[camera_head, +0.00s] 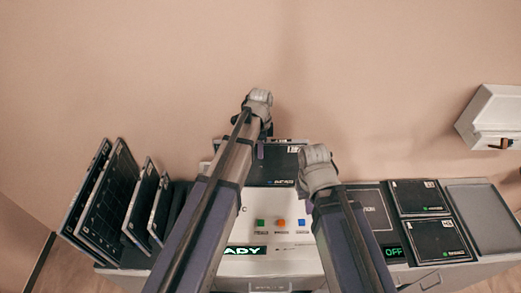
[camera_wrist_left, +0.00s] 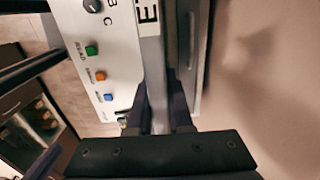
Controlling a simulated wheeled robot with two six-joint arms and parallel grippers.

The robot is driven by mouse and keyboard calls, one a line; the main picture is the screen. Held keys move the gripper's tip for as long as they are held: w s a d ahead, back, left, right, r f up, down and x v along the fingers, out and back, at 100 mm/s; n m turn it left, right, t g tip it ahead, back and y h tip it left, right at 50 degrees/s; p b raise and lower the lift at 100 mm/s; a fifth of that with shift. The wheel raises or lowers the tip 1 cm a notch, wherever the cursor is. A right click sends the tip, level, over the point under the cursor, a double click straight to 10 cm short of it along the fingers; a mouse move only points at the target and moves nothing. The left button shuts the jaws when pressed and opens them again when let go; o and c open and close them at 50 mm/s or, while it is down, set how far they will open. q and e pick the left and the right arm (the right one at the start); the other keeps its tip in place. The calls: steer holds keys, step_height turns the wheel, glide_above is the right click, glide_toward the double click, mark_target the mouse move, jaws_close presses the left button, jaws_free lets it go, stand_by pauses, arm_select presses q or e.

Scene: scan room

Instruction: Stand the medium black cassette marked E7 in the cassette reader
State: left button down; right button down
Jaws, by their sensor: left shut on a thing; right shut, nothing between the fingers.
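A black cassette (camera_head: 272,168) with a white label at its upper right stands upright or nearly so at the back of the white cassette reader (camera_head: 282,262). My left gripper (camera_head: 262,142) is shut on its upper left part. In the left wrist view the gripper (camera_wrist_left: 160,108) pinches the pale edge of the cassette (camera_wrist_left: 152,62), which carries a large letter E; the rest of the marking is cut off. I cannot tell whether the cassette's lower edge sits in the slot. My right gripper (camera_head: 312,180) is shut and empty, close to the cassette's right side; its fingertips are mostly hidden.
The reader has green, orange and blue buttons (camera_head: 281,223) and a lit display ending in "ADY" (camera_head: 246,250). Several dark panels (camera_head: 108,200) stand in a rack at left. At right are an "OFF" display (camera_head: 393,252), two black cassettes (camera_head: 418,198) and a grey tray (camera_head: 482,217). A white wall box (camera_head: 492,115) hangs behind.

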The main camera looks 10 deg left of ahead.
mark_target(261, 166)
arm_select(q)
steer(key=shift+f+b, duration=4.5)
steer(key=shift+f, duration=0.1)
steer(key=c, duration=0.7)
jaws_free()
steer(key=shift+c, duration=0.2)
steer(key=shift+r, duration=0.1)
step_height(261, 166, up, 8)
steer(key=p, duration=0.7)
steer(key=shift+p, duration=0.4)
step_height(261, 166, up, 6)
steer(key=p, duration=0.6)
